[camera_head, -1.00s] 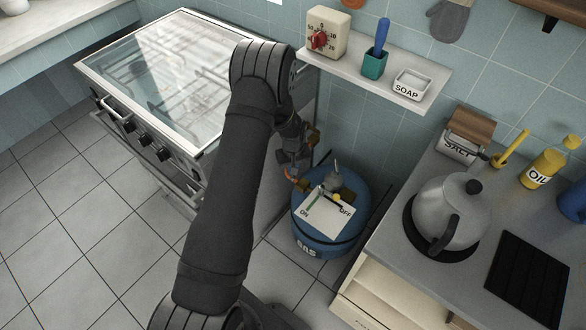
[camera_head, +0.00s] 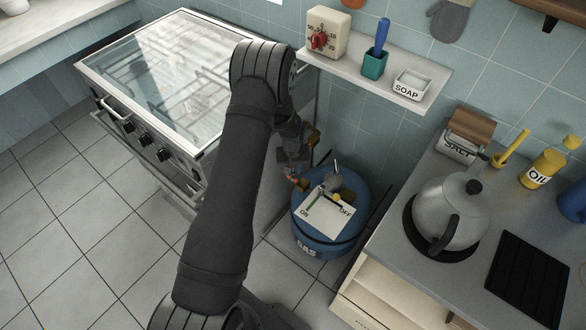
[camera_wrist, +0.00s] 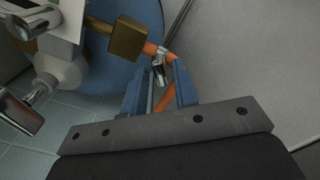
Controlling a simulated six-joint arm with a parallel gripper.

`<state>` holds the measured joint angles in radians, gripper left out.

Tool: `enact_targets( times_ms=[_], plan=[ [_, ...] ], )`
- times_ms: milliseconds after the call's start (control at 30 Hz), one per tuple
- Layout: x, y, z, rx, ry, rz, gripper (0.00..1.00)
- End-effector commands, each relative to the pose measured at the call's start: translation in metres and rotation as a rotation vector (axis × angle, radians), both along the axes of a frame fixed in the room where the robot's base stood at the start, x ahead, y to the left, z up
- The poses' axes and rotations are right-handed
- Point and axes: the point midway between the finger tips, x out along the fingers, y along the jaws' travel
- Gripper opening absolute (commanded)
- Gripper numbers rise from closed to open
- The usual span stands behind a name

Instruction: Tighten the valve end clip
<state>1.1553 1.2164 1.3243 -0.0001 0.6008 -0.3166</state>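The blue gas bottle (camera_head: 325,236) stands on the floor between the oven and the counter, with a white ON/OFF plate (camera_head: 325,214) on top. In the wrist view its brass valve fitting (camera_wrist: 128,40) leads into an orange hose (camera_wrist: 166,103). A small metal clip (camera_wrist: 160,67) with a screw part sits around the hose beside the brass fitting. My gripper (camera_wrist: 159,82) is open, its two blue fingers on either side of the clip's screw part and the hose. I cannot tell whether they touch. In the head view my gripper (camera_head: 292,172) is beside the bottle top, and the clip is hard to make out.
The oven (camera_head: 170,75) is close on the left of my gripper. A wall shelf (camera_head: 420,100) with a timer (camera_head: 327,32), a teal cup (camera_head: 373,65) and a soap dish (camera_head: 410,85) is above. The counter with a kettle (camera_head: 448,215) is at the right.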

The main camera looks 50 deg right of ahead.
Motion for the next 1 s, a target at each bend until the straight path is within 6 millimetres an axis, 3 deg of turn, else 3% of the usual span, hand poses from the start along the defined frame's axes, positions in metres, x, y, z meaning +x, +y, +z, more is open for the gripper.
enact_targets(
  times_ms=[300, 467, 1000],
  plan=[
    [0.000, 0.000, 0.001, 0.000, 0.000, 0.001, 0.34],
    [0.000, 0.000, 0.012, -0.001, -0.001, 0.001, 0.34],
    [0.000, -0.001, 0.122, -0.004, -0.002, 0.001, 0.34]
  ],
)
